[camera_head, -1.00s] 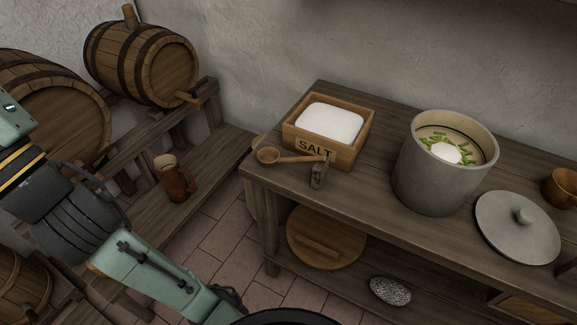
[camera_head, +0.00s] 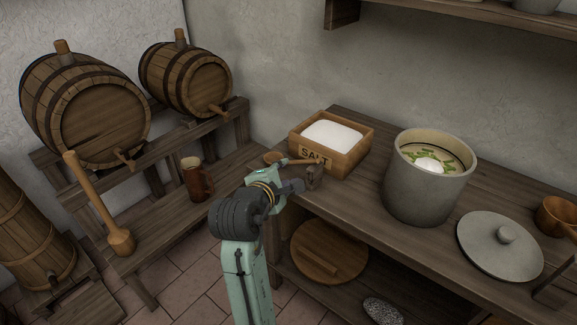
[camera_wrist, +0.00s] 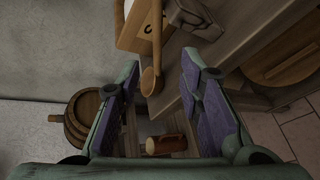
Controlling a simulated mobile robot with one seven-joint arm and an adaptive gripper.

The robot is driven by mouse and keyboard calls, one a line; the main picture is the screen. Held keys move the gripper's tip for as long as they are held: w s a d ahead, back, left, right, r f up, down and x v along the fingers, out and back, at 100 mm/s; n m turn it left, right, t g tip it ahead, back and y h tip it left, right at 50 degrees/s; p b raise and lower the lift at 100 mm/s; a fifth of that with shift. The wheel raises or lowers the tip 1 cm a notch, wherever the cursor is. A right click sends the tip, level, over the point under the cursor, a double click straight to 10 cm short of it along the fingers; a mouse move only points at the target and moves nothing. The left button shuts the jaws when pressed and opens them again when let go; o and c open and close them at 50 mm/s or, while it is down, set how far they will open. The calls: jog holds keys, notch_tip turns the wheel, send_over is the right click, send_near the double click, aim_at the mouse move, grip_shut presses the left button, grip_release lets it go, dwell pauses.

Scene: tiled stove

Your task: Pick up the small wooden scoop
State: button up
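The small wooden scoop (camera_head: 300,161) lies at the left end of the bench, its round bowl past the edge and its handle reaching along the front of the salt box (camera_head: 358,160). In the wrist view the scoop (camera_wrist: 151,82) shows with its bowl between the fingers and its handle running up beside the box. My gripper (camera_head: 279,180) is in front of the bench's left corner, close to the scoop. In the wrist view my gripper (camera_wrist: 160,62) is open, its two purple-padded fingers apart on either side of the scoop's bowl. Contact cannot be told.
A small dark block (camera_head: 314,178) stands beside the scoop's handle, close to my gripper. A large grey pot (camera_head: 425,195) and a grey lid (camera_head: 490,255) stand on the bench (camera_head: 375,215). A brown mug (camera_head: 197,182) is on the low shelf to the left, near the barrels.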

aim_at(296, 163)
jog(key=x, duration=0.4)
jog(key=shift+w, duration=0.3)
jog(key=p+x, duration=0.1)
jog(key=x, duration=0.4)
jog(key=shift+d, duration=0.2)
jog(key=shift+c, duration=0.5)
jog(key=shift+r, duration=0.1)
grip_shut()
